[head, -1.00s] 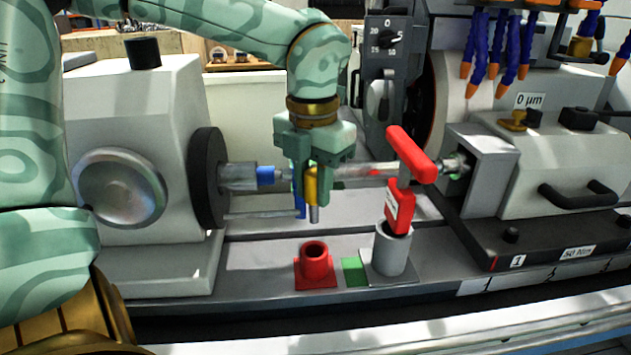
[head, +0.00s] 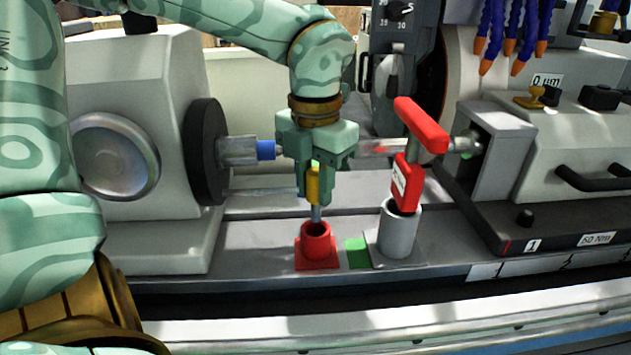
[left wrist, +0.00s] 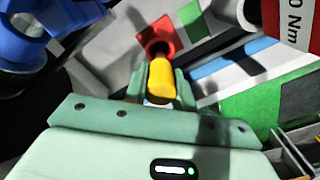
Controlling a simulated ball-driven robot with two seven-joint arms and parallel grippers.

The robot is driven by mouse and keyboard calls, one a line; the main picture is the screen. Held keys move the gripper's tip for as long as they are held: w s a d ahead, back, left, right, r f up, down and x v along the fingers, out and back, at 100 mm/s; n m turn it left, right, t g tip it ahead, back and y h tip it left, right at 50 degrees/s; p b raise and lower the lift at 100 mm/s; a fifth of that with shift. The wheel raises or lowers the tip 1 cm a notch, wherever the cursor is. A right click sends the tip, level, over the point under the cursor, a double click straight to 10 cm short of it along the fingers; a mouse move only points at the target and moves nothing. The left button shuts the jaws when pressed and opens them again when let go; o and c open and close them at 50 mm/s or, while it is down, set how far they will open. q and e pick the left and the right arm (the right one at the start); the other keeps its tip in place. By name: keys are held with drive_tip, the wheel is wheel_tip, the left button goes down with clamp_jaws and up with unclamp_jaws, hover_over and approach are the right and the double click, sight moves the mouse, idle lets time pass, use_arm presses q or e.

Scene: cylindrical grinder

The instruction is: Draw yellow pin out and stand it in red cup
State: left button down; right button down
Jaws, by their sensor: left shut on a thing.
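My left gripper (head: 315,185) is shut on the yellow pin (head: 313,190), which hangs upright with its metal shank pointing down. The shank's lower tip is at the mouth of the red cup (head: 316,243); I cannot tell whether it is slightly inside or just above it. In the left wrist view the yellow pin (left wrist: 162,80) shows between the fingers, with the red cup (left wrist: 158,38) just beyond it. My right gripper is not in view.
A red T-handled tool (head: 407,180) stands in a grey holder (head: 399,232) right of the cup, with a green patch (head: 357,252) between. A horizontal metal workpiece (head: 385,147) runs behind my gripper. The headstock (head: 140,130) stands at left.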

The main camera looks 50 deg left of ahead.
sight(315, 221)
use_arm(q)
drive_tip(key=shift+b, duration=0.4)
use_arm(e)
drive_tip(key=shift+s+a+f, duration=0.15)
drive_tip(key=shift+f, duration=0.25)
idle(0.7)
